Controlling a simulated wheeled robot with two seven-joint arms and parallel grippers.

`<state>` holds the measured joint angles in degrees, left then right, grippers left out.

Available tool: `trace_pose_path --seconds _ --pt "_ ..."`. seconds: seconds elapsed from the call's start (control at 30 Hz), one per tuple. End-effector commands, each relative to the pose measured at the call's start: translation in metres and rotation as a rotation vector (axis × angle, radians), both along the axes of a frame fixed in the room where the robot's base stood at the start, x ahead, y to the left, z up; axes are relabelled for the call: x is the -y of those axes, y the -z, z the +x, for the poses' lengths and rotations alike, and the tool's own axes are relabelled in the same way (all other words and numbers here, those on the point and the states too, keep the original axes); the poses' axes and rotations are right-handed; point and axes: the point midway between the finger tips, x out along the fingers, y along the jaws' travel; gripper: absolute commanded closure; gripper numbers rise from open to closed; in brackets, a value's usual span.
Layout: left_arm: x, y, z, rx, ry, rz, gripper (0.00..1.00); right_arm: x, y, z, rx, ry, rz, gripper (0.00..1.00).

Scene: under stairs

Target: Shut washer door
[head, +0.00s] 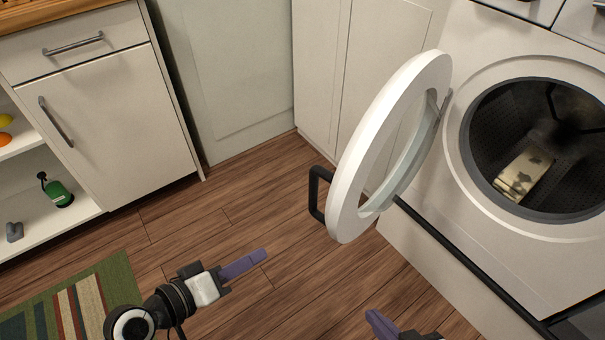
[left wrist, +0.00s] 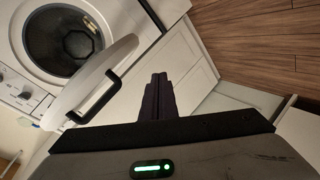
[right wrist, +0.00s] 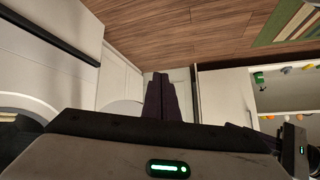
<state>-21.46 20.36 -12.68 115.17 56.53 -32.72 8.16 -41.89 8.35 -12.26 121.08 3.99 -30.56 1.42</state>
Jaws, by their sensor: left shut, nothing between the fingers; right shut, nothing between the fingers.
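The white washer (head: 408,225) stands at the right in the head view. Its round door (head: 350,190) is wide open, swung out to the left, with a black handle (head: 314,193) on its outer side. A pale patterned item (head: 524,175) lies in the dark drum (head: 500,120). My left gripper (head: 264,254) is shut and empty, below and left of the door, apart from it. The door also shows at the left of the left wrist view (left wrist: 109,65). My right gripper (head: 371,316) is shut and empty at the bottom edge, below the door, partly cut off.
A white cabinet (head: 100,120) with open shelves stands at the left, holding a green bottle (head: 58,191) and other small things. A striped rug (head: 85,295) lies at the lower left. White panels (head: 370,50) stand behind the door. The wooden floor (head: 225,220) between is clear.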

Motion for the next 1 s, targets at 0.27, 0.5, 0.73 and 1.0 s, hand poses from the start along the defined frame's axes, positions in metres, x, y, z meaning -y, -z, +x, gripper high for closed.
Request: trace_pose_path --seconds 0.27,0.5,0.73,1.0 --pt "0.003 -0.104 0.059 -0.117 0.055 -0.499 1.0 -0.002 -0.002 0.006 0.022 0.007 0.015 1.0" --pt "-0.002 -0.148 0.075 -0.17 0.084 -0.676 1.0 -0.003 0.001 0.002 0.014 0.011 0.022 1.0" --pt "0.02 -0.154 0.09 -0.172 0.089 -0.688 1.0 -0.003 -0.003 0.001 0.013 0.01 0.019 1.0" --pt "0.069 -0.153 0.123 -0.173 0.088 -0.689 1.0 -0.002 -0.005 -0.001 0.006 0.005 0.01 1.0"
